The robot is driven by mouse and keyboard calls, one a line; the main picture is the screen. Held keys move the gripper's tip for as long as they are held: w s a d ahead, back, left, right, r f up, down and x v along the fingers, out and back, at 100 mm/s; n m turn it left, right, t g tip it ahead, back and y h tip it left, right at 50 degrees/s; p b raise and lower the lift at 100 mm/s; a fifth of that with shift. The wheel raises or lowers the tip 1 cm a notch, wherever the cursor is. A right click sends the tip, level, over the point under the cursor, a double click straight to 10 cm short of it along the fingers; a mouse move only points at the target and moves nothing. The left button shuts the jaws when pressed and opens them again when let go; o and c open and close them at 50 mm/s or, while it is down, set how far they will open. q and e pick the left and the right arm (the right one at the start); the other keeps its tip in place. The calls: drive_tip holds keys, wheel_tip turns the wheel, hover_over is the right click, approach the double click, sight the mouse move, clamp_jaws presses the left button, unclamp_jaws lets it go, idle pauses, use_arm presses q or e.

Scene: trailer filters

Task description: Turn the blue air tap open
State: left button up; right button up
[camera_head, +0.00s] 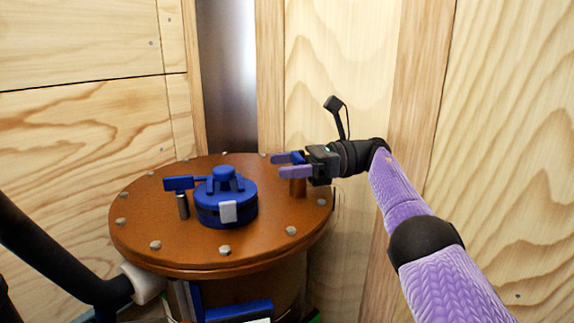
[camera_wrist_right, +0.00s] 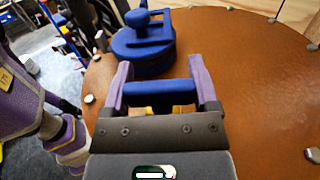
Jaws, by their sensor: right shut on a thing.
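The blue tap handle (camera_wrist_right: 158,92) is a short bar that spans the gap between my right gripper's purple fingers in the right wrist view. A bit of yellow metal shows just below it. My right gripper (camera_head: 290,165) is shut on this handle, above a short brown-copper stub (camera_head: 298,187) at the right side of the round lid. In the head view the fingers hide most of the handle, so its angle is hard to tell there. My left gripper is not in view.
The brown lid (camera_head: 160,230) has bolts around its rim. A round blue cap (camera_head: 226,200) with a knob stands mid-lid, and a second blue lever (camera_head: 178,183) on a metal stem stands left of it. Wooden walls (camera_head: 340,60) stand close behind and to the right.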

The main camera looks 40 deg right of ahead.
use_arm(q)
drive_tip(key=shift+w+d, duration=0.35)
use_arm(e)
drive_tip(key=shift+r, duration=0.15)
drive_tip(key=o, duration=1)
drive_tip(key=shift+o, duration=0.6)
drive_tip(key=shift+d, duration=0.1)
drive_tip(key=shift+r, duration=0.1)
wheel_tip(320, 180, up, 7)
drive_tip(key=p, duration=0.3)
drive_tip(key=shift+r, duration=0.2)
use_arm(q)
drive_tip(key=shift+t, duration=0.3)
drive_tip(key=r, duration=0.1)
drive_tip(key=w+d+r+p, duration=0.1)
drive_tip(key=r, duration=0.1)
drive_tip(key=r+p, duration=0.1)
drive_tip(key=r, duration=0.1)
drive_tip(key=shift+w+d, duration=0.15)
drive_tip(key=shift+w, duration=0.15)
use_arm(e)
wheel_tip(320, 180, up, 2)
drive_tip(key=shift+r, duration=0.15)
